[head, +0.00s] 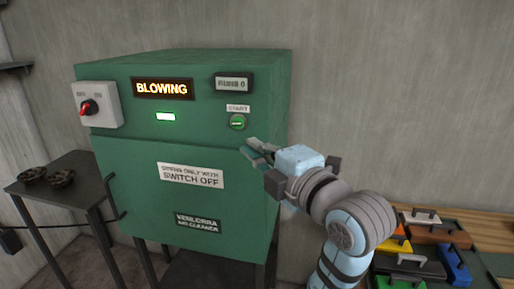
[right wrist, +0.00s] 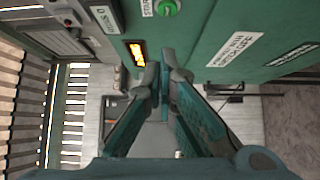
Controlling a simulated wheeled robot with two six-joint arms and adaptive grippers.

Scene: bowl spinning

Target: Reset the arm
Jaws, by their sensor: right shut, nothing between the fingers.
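My right gripper (head: 257,151) is in front of the green machine (head: 145,205), just below and right of its green start button (head: 237,121). Its fingers are closed with nothing between them. In the right wrist view the two fingertips (right wrist: 164,75) meet near the middle, and the green button (right wrist: 166,8) shows at the top, apart from them. The machine's display (head: 162,89) reads "BLOWING", and a green lamp (head: 165,117) is lit below it. My left gripper is not in view.
A switch box (head: 99,104) with a red knob is on the machine's left. A dark side table (head: 75,197) at the left holds two dark round parts (head: 60,178). At the right, a wooden bench (head: 490,232) carries several coloured blocks with handles (head: 415,265).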

